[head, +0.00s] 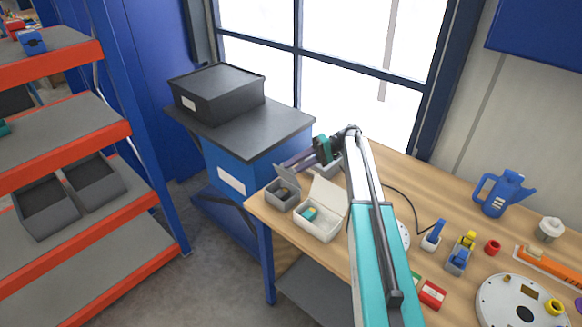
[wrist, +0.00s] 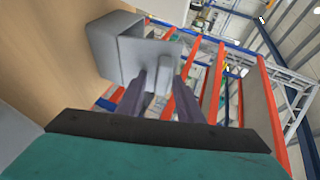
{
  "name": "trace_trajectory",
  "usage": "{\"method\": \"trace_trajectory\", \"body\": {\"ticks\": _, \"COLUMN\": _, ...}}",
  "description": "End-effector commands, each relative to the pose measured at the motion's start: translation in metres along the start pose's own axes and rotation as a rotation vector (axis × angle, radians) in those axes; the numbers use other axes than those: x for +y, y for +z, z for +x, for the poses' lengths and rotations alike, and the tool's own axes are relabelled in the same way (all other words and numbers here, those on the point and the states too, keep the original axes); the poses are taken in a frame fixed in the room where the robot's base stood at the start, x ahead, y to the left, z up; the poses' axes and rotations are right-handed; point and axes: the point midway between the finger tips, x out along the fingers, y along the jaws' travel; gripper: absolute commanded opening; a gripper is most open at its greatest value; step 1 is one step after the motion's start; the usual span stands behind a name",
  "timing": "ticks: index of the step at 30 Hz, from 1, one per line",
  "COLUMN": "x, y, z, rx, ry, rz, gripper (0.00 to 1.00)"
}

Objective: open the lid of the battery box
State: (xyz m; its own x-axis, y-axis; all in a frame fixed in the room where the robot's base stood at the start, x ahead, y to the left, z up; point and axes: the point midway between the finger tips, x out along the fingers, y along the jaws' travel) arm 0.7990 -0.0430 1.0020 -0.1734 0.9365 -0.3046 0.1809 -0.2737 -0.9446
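Two small boxes with raised lids stand at the left end of the workbench: a grey box (head: 281,198) and a pale box (head: 318,230). I cannot tell by name which is the battery box. The grey box's lid (head: 287,178) stands up, with a small brownish item inside. In the wrist view the grey box (wrist: 104,45) and its lid with a small handle (wrist: 163,76) are close ahead. My gripper (head: 288,163) is just behind that lid. Its two fingers (wrist: 160,82) are apart, one on each side of the handle; contact is unclear.
A blue cabinet with a dark top (head: 255,127) and a black bin (head: 217,92) stands left of the workbench (head: 385,165). An orange-edged rack (head: 75,150) is farther left. A blue jug (head: 502,193) and several small parts occupy the bench's right side.

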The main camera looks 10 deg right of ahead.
Motion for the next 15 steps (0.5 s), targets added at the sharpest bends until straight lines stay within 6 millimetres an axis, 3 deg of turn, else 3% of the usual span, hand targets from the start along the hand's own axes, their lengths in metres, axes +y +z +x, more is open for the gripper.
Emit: {"method": "trace_trajectory", "body": {"ticks": 15, "x": -0.007, "y": -0.0013, "z": -0.0042, "rx": 0.003, "ry": -0.001, "rz": -0.005, "gripper": 0.36}}
